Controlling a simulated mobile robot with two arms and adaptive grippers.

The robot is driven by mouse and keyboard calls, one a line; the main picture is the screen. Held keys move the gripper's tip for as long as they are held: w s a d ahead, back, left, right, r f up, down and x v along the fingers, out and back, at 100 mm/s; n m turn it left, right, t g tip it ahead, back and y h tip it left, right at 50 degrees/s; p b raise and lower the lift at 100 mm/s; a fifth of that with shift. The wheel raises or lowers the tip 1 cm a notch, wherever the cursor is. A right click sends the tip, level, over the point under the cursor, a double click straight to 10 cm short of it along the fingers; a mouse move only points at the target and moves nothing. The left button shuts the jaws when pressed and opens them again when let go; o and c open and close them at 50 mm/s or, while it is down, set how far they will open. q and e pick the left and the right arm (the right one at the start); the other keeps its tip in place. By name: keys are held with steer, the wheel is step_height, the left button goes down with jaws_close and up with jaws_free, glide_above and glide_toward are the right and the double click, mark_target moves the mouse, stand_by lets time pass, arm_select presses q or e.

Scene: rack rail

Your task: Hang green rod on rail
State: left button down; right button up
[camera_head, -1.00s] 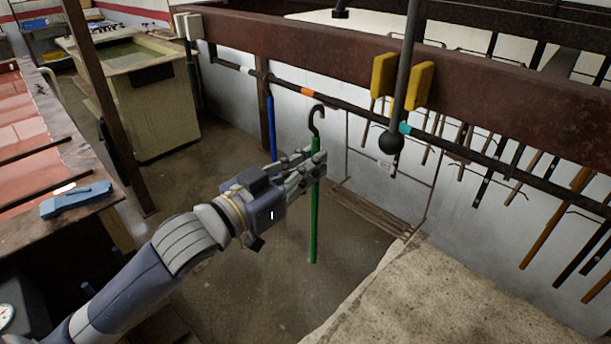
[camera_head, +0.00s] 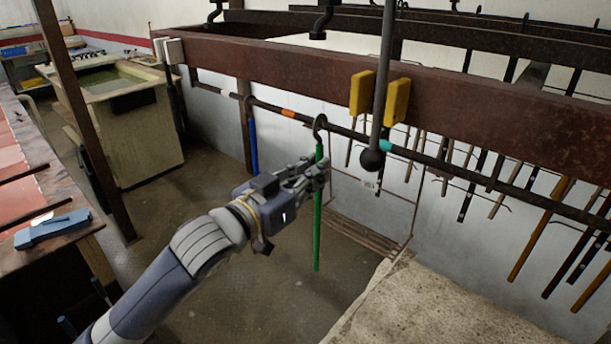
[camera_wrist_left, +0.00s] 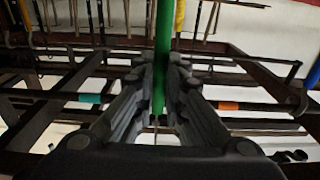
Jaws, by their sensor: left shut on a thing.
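The green rod (camera_head: 317,230) hangs upright below its dark hook (camera_head: 320,124) in the head view. The hook's top is at the dark rail (camera_head: 345,131), between the orange band (camera_head: 288,113) and the teal band (camera_head: 385,145). I cannot tell whether the hook is over the rail or just in front of it. My left gripper (camera_head: 318,174) is shut on the rod's upper part, just below the hook. In the left wrist view the green rod (camera_wrist_left: 163,60) runs between the two fingers (camera_wrist_left: 158,100). My right gripper is not in view.
A blue rod (camera_head: 252,145) hangs on the rail to the left. Yellow blocks (camera_head: 362,92) and a dark ball-ended bar (camera_head: 373,158) are right of the hook. Many dark and orange rods hang further right. A rusty beam (camera_head: 290,68) runs above the rail.

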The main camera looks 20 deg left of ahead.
arm_select(q)
steer(key=w, duration=0.1)
steer(key=w+d+f, duration=0.1)
steer(key=w+f, duration=0.1)
steer(key=w, duration=0.1)
steer(key=shift+d+b, duration=0.25)
steer(key=shift+b, duration=0.05)
steer(key=shift+f, duration=0.35)
stand_by(0.8)
steer(key=c, duration=1.6)
jaws_free()
steer(key=shift+o, duration=0.2)
steer(key=v, duration=0.7)
steer(key=shift+s, duration=0.25)
